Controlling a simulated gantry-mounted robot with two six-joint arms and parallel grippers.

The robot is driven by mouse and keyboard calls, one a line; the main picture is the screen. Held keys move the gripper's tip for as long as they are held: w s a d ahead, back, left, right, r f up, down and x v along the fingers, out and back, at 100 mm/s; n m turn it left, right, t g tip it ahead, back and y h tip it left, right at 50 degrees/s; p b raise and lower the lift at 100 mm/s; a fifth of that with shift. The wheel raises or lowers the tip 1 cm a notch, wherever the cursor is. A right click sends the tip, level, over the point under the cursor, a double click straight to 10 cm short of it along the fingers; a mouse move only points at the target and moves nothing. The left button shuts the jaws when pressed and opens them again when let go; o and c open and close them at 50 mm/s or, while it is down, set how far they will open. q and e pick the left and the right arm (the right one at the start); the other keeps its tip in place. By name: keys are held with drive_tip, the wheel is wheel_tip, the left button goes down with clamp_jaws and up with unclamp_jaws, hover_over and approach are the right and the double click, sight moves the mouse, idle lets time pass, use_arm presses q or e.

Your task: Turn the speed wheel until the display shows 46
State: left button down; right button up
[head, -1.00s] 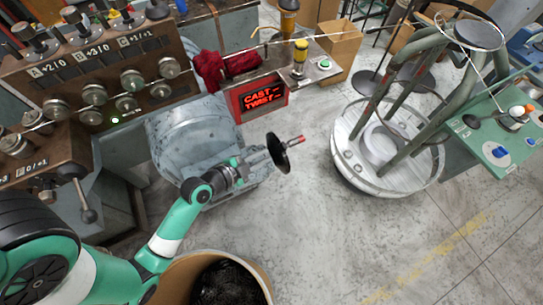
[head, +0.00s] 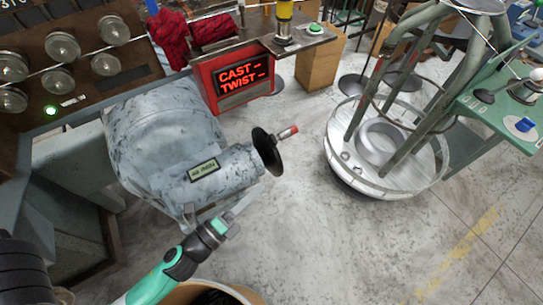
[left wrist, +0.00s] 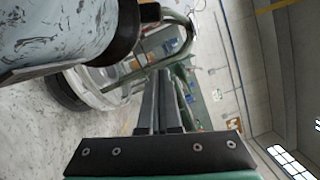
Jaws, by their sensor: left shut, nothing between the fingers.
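The speed wheel (head: 266,152) is a black disc with a red-tipped crank handle (head: 287,132), on the right end of a grey, scuffed motor housing (head: 165,140). My left gripper (head: 229,222) is below and left of the wheel, in front of the housing, apart from the wheel. In the left wrist view its fingers (left wrist: 160,100) are together and empty. The grey housing fills the upper left there, with a dark rim at its end. My right gripper is not in view.
A round metal frame stand (head: 385,150) stands on the floor at right, beside a green table (head: 495,105). A brown panel with metal rollers (head: 62,48) is at upper left. A bin (head: 245,294) is at the bottom. Floor right of the wheel is clear.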

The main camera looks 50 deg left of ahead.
sight(271, 156)
use_arm(q)
drive_tip(key=w+a+p, duration=0.1)
drive_tip(key=w+p, duration=0.1)
drive_tip(key=w, duration=0.1)
drive_tip(key=w+a+r+p, duration=0.1)
drive_tip(key=w+a+p, duration=0.1)
drive_tip(key=w, duration=0.1)
drive_tip(key=w+a+r+p, duration=0.1)
drive_tip(key=w+a+p, duration=0.1)
drive_tip(key=w+p, duration=0.1)
drive_tip(key=shift+w+a, duration=0.1)
drive_tip(key=shift+a, duration=0.05)
